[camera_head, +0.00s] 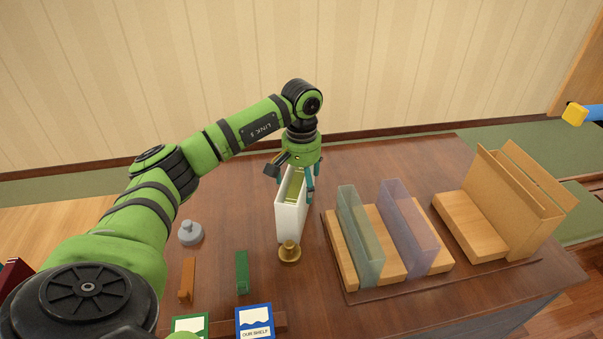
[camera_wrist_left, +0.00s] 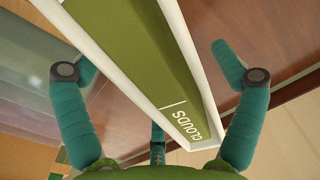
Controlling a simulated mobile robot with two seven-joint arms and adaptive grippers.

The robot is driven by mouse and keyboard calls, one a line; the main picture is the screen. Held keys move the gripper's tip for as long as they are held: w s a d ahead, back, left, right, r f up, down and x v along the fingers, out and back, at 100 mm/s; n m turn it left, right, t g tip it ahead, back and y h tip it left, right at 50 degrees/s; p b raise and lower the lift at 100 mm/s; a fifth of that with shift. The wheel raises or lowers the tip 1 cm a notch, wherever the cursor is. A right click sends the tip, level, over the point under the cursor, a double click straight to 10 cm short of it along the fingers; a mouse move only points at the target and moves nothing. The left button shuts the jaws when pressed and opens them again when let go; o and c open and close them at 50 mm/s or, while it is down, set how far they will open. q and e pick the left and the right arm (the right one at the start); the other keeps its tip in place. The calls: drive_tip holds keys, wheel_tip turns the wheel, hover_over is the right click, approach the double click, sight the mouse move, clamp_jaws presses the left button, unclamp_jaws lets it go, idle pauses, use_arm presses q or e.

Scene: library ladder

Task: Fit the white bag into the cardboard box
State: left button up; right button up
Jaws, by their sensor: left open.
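I see no clear bag. A narrow white open-topped case (camera_head: 291,222) stands upright on the table in the head view, with a green book-like thing inside. In the left wrist view the white case (camera_wrist_left: 186,45) frames a green spine (camera_wrist_left: 150,55) lettered "CLOUDS". My left gripper (camera_head: 292,180) is over the case top, pointing down, open, with its teal fingers on either side. I cannot tell whether they touch it. A tan, cardboard- or wood-coloured box-like holder (camera_head: 515,205) with upright panels stands at the right of the table. My right gripper is not in view.
A wooden stand with clear green (camera_head: 358,235) and purple (camera_head: 407,228) panels lies between case and holder. A brass weight (camera_head: 289,252) stands close in front of the case. A grey weight (camera_head: 190,232), small brown (camera_head: 187,280) and green (camera_head: 242,272) pieces, and cards (camera_head: 254,322) are nearer.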

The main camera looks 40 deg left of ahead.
sight(303, 174)
use_arm(q)
drive_tip(key=shift+r+b, duration=0.3)
drive_tip(key=shift+r, duration=0.1)
wheel_tip(303, 174, up, 10)
drive_tip(key=shift+b, duration=0.9)
drive_tip(key=shift+o, duration=0.6)
drive_tip(key=shift+r, duration=0.55)
drive_tip(key=f+p, duration=0.2)
drive_tip(key=f, duration=0.2)
drive_tip(key=f+p, duration=0.1)
drive_tip(key=f, duration=0.3)
drive_tip(key=shift+w+d+f+p, duration=0.1)
drive_tip(key=shift+w+d+p, duration=0.1)
drive_tip(key=shift+p, duration=0.15)
drive_tip(key=f+p, duration=0.1)
drive_tip(key=f, duration=0.1)
drive_tip(key=f+p, duration=0.1)
drive_tip(key=f, duration=0.1)
drive_tip(key=shift+s+a+f+p, duration=0.15)
drive_tip(key=shift+a+p, duration=0.05)
drive_tip(key=shift+p, duration=0.1)
drive_tip(key=shift+f, duration=0.55)
drive_tip(key=shift+r, duration=0.1)
drive_tip(key=c, duration=1.4)
drive_tip(key=shift+o, duration=0.2)
drive_tip(key=shift+r, duration=0.1)
